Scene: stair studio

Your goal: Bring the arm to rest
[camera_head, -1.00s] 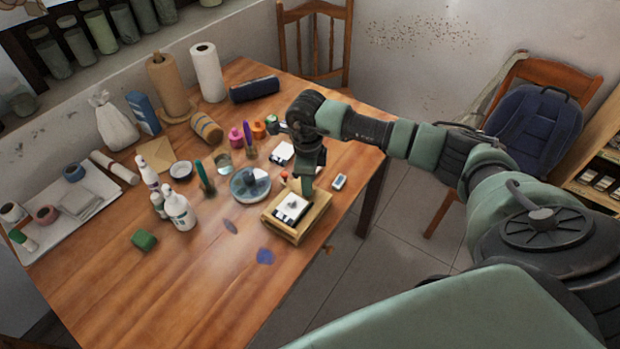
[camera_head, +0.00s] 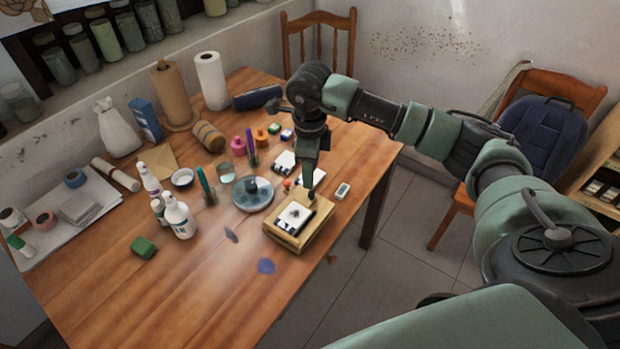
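My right arm reaches in from the right over the wooden table (camera_head: 185,290). Its gripper (camera_head: 310,197) points down just above the right back part of a small wooden box (camera_head: 296,243). The box has a white card with a dark mark (camera_head: 294,218) on top. I cannot tell whether the fingertips touch the box, and the gap between the fingers is too small to make out. I see nothing clearly held. My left arm and gripper are not in view.
A round grey-blue dish (camera_head: 252,201) and an eraser-like block (camera_head: 342,190) are near the box. White bottles (camera_head: 179,216), a green sponge (camera_head: 143,247) and paper rolls (camera_head: 211,80) stand farther left. The table's front is mostly clear. A chair with a backpack (camera_head: 545,135) stands right.

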